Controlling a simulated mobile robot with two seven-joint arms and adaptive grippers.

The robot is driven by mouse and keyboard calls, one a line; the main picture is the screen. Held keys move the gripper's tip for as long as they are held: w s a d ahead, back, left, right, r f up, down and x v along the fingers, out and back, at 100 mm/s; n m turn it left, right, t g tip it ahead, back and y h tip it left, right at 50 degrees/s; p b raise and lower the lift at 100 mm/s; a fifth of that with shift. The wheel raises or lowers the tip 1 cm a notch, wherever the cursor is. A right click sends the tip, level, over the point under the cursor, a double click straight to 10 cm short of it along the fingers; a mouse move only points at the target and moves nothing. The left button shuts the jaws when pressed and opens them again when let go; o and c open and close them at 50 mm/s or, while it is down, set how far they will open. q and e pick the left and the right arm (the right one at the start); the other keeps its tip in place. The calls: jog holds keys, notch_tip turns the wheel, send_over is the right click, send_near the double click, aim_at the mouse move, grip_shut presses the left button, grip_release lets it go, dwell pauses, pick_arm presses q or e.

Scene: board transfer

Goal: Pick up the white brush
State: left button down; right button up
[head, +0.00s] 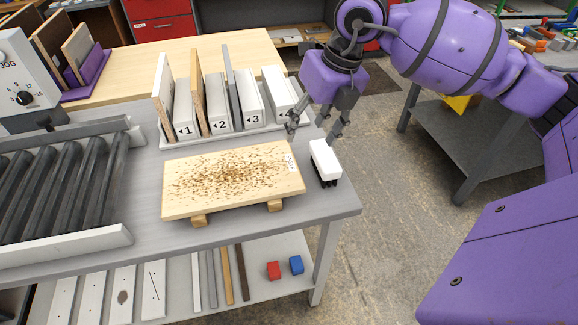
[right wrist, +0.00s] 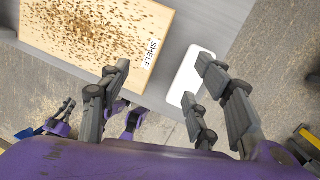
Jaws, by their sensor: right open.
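The white brush (head: 325,158) has a white block-shaped back and dark bristles underneath. It stands at the table's right edge, beside the wooden board, bristles down. My right gripper (head: 312,134) is open just above and behind it, with its fingers pointing down. In the right wrist view the brush (right wrist: 187,76) shows beyond the spread fingers of the right gripper (right wrist: 162,80), nearer the right-hand ones. I see no contact. Purple and grey parts at the lower left of that view may be my left gripper, partly hidden; its state is unclear.
A speckled wooden board (head: 235,180) rests on two wooden blocks, close left of the brush. A numbered rack (head: 225,129) holding upright boards stands behind. A roller conveyor (head: 60,245) is at the left. The table (head: 330,202) ends just right of the brush, with open floor beyond.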

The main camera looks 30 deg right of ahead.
aim_at(325, 154)
jog(key=d+h, duration=0.1)
jog(key=s+d+m, duration=0.1)
jog(key=d, duration=0.1)
jog(key=d+f+g+h, duration=0.1)
jog(key=shift+s+d+f+m+h, duration=0.1)
jog(key=shift+s+d+m+h, duration=0.2)
jog(key=shift+m, duration=0.1)
jog(key=f, duration=0.7)
jog(key=shift+w+a+f+p, duration=0.2)
jog(key=shift+a+f+p, duration=0.05)
jog(key=shift+a+p, duration=0.15)
jog(key=c, duration=1.3)
jog(key=shift+c, duration=0.2)
jog(key=shift+r, duration=0.15)
